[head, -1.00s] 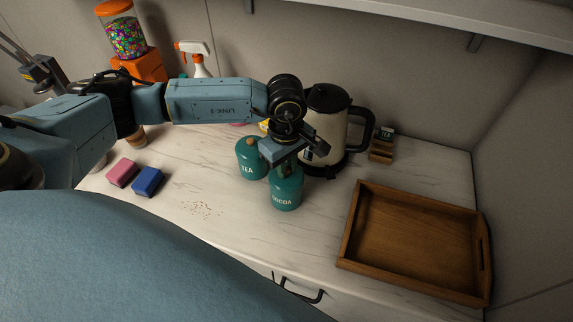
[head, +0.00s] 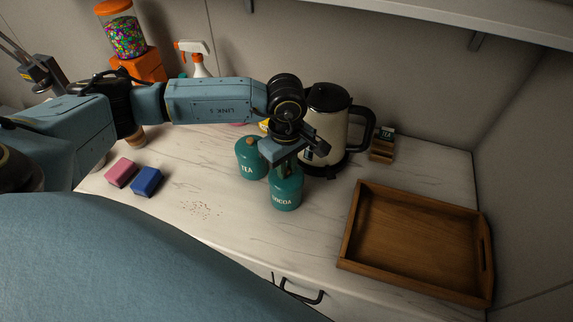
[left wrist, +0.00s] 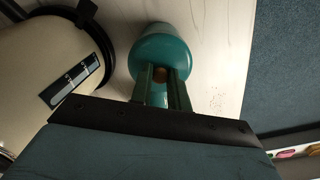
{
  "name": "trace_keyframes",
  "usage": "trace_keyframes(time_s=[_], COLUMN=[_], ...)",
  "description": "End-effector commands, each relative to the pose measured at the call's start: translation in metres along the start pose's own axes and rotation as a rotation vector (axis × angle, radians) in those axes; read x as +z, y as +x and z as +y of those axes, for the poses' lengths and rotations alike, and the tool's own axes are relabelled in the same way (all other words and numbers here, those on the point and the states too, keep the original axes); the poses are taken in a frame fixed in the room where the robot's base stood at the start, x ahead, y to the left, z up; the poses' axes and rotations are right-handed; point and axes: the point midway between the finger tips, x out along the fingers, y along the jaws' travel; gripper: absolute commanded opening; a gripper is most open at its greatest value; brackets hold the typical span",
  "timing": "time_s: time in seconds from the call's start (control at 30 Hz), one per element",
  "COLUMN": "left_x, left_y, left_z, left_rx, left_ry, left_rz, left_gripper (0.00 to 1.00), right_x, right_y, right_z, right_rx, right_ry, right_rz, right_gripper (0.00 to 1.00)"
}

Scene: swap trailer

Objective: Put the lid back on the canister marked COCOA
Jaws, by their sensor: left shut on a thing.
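The teal canister marked COCOA (head: 286,199) stands upright on the marble counter, in front of the kettle. My left gripper (head: 286,163) is directly above it, pointing down. My right gripper is not in view.
A cream and black kettle (head: 327,132) stands close behind the canisters. A wooden tray (head: 413,246) lies to the right. A pink sponge (head: 122,172), a blue sponge (head: 147,181) and crumbs (head: 201,208) are to the left. The counter in front of COCOA is clear.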

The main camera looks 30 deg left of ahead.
Motion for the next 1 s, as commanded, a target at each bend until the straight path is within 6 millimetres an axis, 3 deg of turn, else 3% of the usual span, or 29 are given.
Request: trace_keyframes(time_s=[0.93,0.97,1.0], left_x=[-0.0002,-0.0001,-0.0001], left_y=[0.0003,0.0003,0.0004], left_z=[0.0000,0.0000,0.0000], left_rx=[0.000,0.000,0.000], left_ry=[0.000,0.000,0.000], left_rz=[0.000,0.000,0.000], left_gripper=[0.00,0.19,0.24], right_x=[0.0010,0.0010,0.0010], right_y=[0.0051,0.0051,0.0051], right_z=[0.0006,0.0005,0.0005], right_rx=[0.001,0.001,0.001], right_ry=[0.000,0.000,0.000], right_rz=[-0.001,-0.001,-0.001], right_gripper=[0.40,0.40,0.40])
